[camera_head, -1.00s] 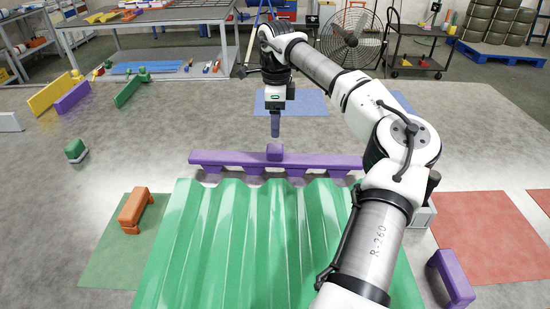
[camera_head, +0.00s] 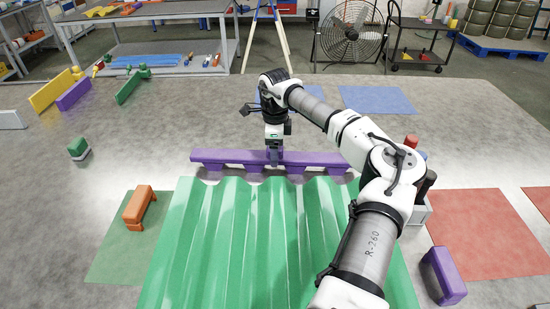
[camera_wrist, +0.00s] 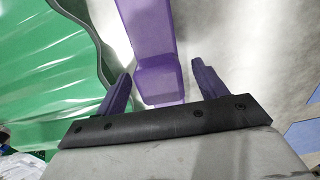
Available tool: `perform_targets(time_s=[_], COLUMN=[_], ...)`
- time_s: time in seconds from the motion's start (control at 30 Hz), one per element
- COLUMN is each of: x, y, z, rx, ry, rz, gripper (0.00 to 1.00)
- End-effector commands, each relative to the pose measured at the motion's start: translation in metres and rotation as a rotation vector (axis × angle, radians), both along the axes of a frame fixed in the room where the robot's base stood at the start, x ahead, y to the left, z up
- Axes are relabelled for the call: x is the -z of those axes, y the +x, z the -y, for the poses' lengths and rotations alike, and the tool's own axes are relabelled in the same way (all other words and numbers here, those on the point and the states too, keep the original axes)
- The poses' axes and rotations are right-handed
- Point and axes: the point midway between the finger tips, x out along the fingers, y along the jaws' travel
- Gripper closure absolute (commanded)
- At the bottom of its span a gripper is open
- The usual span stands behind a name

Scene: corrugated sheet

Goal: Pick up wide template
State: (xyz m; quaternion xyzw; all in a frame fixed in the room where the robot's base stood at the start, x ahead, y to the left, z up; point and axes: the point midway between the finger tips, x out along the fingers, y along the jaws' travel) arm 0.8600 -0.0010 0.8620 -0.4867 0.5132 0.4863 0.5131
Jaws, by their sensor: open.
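The wide template is a long purple bar (camera_head: 225,158) with several feet and a small raised block at its middle. It lies across the far end of the green corrugated sheet. My gripper (camera_head: 274,158) is at the middle of the bar, pointing down, and hides the block in the head view. In the wrist view, the purple bar (camera_wrist: 140,35) runs up from between the two open fingers of my gripper (camera_wrist: 160,85).
The green corrugated sheet (camera_head: 240,250) fills the front. An orange block (camera_head: 139,207) stands on a green mat to its left, and a smaller purple block (camera_head: 444,275) lies to its right. A grey container (camera_head: 418,212) is partly behind my arm. Floor beyond the bar is mostly clear.

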Motion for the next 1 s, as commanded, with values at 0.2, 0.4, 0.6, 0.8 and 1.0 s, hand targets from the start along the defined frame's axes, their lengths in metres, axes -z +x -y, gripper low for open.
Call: perform_targets(time_s=[0.2,0.4,0.6,0.8,1.0], x=[0.000,0.000,-0.001,-0.003,-0.019], y=[0.000,0.000,0.000,0.000,0.001], z=[0.000,0.000,0.000,0.000,0.000], rx=[0.000,0.000,0.000,0.000,0.000], ry=[0.000,0.000,0.001,0.001,0.001], rz=[0.000,0.000,0.000,0.001,0.003], gripper=[0.45,0.71,0.83,0.83,0.83])
